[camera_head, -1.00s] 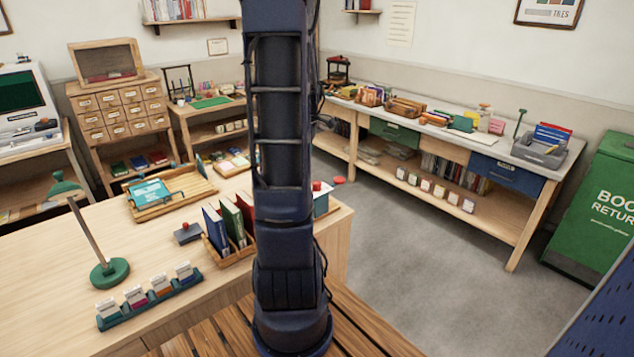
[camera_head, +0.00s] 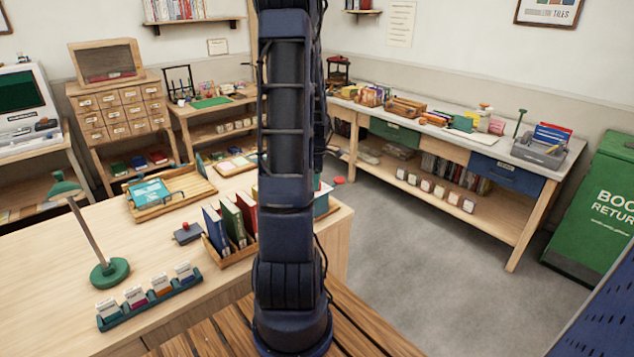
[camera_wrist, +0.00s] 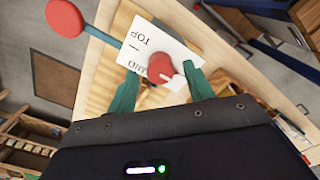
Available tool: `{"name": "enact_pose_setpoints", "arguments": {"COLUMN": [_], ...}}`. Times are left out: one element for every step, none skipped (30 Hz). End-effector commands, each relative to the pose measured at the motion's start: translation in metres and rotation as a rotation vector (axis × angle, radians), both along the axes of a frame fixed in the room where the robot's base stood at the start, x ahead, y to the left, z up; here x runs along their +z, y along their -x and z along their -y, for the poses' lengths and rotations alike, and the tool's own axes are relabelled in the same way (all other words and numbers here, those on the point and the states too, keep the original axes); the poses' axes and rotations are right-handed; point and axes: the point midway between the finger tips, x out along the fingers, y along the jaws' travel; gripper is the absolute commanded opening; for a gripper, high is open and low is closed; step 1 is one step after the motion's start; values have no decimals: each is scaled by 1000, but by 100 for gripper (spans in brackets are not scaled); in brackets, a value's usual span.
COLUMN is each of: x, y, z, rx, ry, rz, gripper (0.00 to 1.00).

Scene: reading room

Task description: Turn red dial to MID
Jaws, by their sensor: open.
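In the wrist view a red round knob (camera_wrist: 160,68), which looks like the dial, sits at a white card (camera_wrist: 150,38) with printed words. "TOP" reads upside down; the other word is partly covered. My gripper (camera_wrist: 162,72) is open, its teal fingers on either side of the knob; I cannot tell if they touch it. A larger red disc (camera_wrist: 65,17) on a teal bar sticks out at upper left.
A wooden rack of upright books (camera_head: 231,257) stands left of my arm on the desk (camera_head: 160,225). A tray (camera_head: 170,208), a green-based post (camera_head: 109,273) and a card holder (camera_head: 150,303) stand further left. Open floor (camera_head: 430,270) lies to the right.

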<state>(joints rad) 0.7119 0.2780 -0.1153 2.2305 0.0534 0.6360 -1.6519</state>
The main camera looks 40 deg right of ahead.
Motion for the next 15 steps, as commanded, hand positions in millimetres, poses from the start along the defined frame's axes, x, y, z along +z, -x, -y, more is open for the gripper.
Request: {"name": "enact_pose_setpoints", "arguments": {"x": [-5, -7, -8, -9, -10, -11, -11, -12, -12, -12, -12, -12, -12, -12, -12], "y": [0, 0, 0, 0, 0, 0, 0, 0, 0, 0, 0, 0, 0, 0, 0], "z": [0, 0, 0, 0, 0, 0, 0, 0, 0, 0, 0, 0, 0, 0, 0], "rx": [0, 0, 0, 0, 0, 0, 0, 0, 0, 0, 0, 0, 0, 0, 0], "ry": [-1, 0, 0, 0, 0, 0, 0, 0, 1, 1, 1, 1, 1, 1, 1], "rz": [-1, 0, 0, 0, 0, 0, 0, 0, 1, 1, 1, 1, 1, 1, 1], "gripper": [52, 52, 52, 52, 52, 52, 52, 52, 52, 52, 52, 52, 52, 52, 44]}}
